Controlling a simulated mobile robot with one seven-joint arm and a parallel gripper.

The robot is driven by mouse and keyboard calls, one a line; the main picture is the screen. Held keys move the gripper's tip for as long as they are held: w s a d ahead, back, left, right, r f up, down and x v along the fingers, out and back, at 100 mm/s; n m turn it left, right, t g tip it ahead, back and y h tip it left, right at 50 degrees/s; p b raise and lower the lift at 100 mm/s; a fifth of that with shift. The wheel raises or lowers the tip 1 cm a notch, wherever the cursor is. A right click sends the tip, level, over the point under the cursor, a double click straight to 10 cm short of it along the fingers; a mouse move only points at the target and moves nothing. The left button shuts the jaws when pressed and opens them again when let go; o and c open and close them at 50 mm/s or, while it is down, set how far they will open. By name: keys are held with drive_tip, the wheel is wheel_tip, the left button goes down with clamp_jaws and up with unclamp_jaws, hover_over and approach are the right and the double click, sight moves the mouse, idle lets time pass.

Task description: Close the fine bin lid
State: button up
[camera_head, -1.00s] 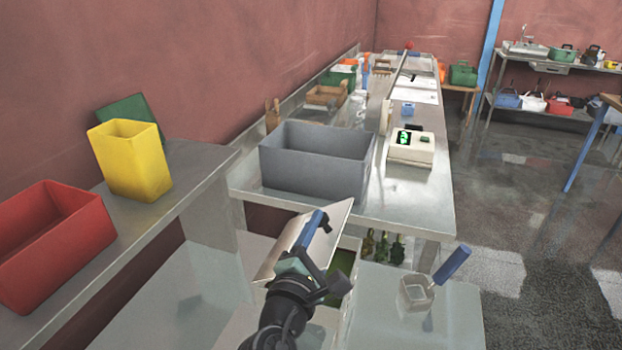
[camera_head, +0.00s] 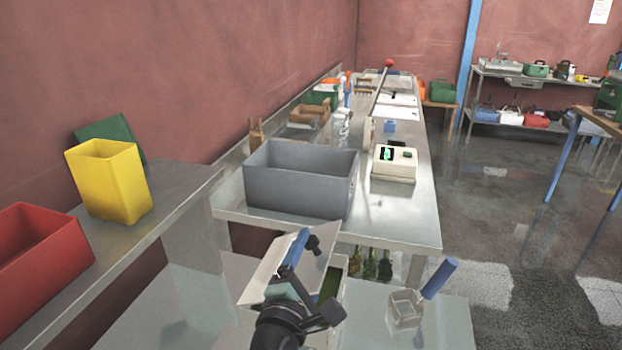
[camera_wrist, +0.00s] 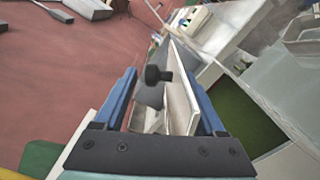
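The fine bin lid (camera_head: 266,266) is a flat, pale metal plate with a dark knob. In the head view it stands raised and tilted over a pale bin (camera_head: 337,296) whose inside shows green. My gripper (camera_head: 303,240), with blue fingers, is at the lid and hides part of it. In the wrist view, my gripper (camera_wrist: 160,100) has its two fingers well apart. The lid (camera_wrist: 181,85) runs edge-on between them, nearer the right finger, with the dark knob left of it. Any contact is unclear. The green inside of the bin (camera_wrist: 245,115) shows at right.
A small clear container (camera_head: 404,310) with a blue-handled tool stands on the bench to the right. A large grey bin (camera_head: 300,188) and a white device (camera_head: 394,165) stand on the bench behind. Yellow (camera_head: 108,185) and red (camera_head: 45,250) bins stand at left.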

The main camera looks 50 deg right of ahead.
drive_tip(key=b+v, duration=0.2)
drive_tip(key=v, duration=1.1)
